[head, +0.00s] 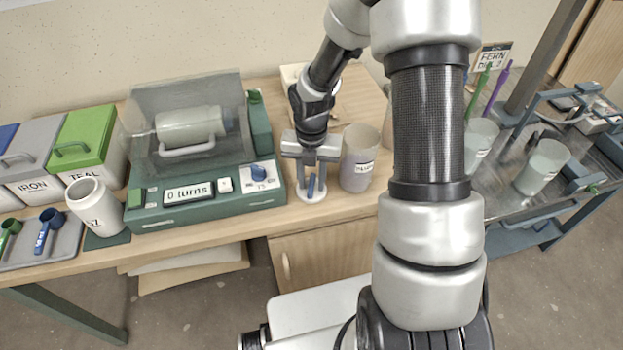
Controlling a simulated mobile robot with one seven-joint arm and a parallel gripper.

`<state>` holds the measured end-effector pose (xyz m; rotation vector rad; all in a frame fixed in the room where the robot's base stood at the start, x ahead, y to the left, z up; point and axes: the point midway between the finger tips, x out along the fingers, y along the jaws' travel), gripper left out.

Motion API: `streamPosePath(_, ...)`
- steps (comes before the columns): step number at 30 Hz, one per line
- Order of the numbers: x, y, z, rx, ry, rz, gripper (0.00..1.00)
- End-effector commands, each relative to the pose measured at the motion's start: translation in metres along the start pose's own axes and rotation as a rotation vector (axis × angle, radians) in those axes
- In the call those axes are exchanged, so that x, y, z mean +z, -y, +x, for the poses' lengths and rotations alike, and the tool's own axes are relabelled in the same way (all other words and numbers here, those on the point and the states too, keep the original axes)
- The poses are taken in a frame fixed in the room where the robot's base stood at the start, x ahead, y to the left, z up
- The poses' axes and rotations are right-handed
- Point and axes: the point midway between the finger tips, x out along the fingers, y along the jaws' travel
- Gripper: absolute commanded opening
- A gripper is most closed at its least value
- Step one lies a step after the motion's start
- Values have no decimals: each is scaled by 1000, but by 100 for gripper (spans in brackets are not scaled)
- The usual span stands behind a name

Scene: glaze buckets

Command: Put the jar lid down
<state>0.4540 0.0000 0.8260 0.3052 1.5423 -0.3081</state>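My gripper (312,177) points down over the front of the wooden bench, right of the green machine. A white round disc, which looks like the jar lid (311,197), is right under its fingertips. A narrow blue part stands between the fingers. I cannot tell whether the fingers press on it, or whether the lid touches the bench or is just above it. A white open jar (98,212), its lettering partly turned away, stands on a dark mat at the left, with no lid on it.
The green machine (190,197) reads "0 turns" and has a clear hood over a pale cylinder. A cloudy bucket (358,160) stands close right of my gripper. Green (85,140) and grey bins and a scoop tray (62,250) are left. A metal cart (500,190) with buckets is right.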

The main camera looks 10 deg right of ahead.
Motion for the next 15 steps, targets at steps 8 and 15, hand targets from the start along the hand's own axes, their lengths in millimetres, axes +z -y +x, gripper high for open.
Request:
streamPosePath(8,0,0,-4,1,0,0,29)
streamPosePath(15,1,0,-43,2,4,2,29)
